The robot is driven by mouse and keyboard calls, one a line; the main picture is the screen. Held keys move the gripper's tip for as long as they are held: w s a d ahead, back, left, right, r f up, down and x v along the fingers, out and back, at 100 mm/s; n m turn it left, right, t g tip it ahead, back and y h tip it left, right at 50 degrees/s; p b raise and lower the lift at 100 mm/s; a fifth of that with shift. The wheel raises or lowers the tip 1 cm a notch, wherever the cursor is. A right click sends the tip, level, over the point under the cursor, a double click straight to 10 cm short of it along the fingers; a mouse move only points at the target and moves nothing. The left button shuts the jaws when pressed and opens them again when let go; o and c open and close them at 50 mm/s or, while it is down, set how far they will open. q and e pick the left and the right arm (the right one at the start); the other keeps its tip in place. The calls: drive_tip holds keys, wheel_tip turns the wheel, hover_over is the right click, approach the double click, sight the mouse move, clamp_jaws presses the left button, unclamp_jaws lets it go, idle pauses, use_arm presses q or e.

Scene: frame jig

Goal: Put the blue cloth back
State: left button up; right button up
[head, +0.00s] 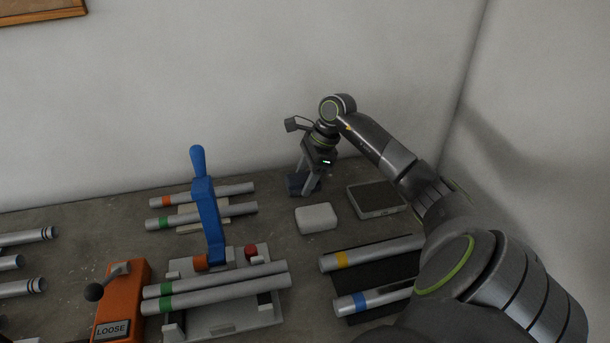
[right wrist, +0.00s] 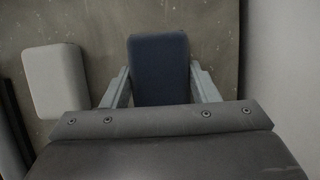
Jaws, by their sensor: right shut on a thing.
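The blue cloth is a dark navy folded block (head: 296,184) at the back of the table, near the wall. In the right wrist view the blue cloth (right wrist: 160,62) lies between the two fingers. My right gripper (head: 305,186) reaches down over it and is shut on it. Whether the cloth touches the table or is just above it I cannot tell. The left gripper is not in view.
A white block (head: 316,218) and a grey tray with a dark top (head: 377,200) sit close by. A jig with a blue lever (head: 207,215) holds tubes. An orange box marked LOOSE (head: 122,300) stands front left. Tubes with yellow and blue bands lie on a dark mat (head: 375,275).

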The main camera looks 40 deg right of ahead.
drive_tip(key=shift+f, duration=0.1)
drive_tip(key=o, duration=0.4)
drive_tip(key=shift+b, duration=0.3)
drive_tip(key=o, duration=0.5)
drive_tip(key=shift+r+p, duration=0.3)
drive_tip(key=b+v, duration=0.3)
drive_tip(key=v, duration=0.8)
drive_tip(key=shift+d+r, duration=0.1)
drive_tip(key=shift+r, duration=0.25)
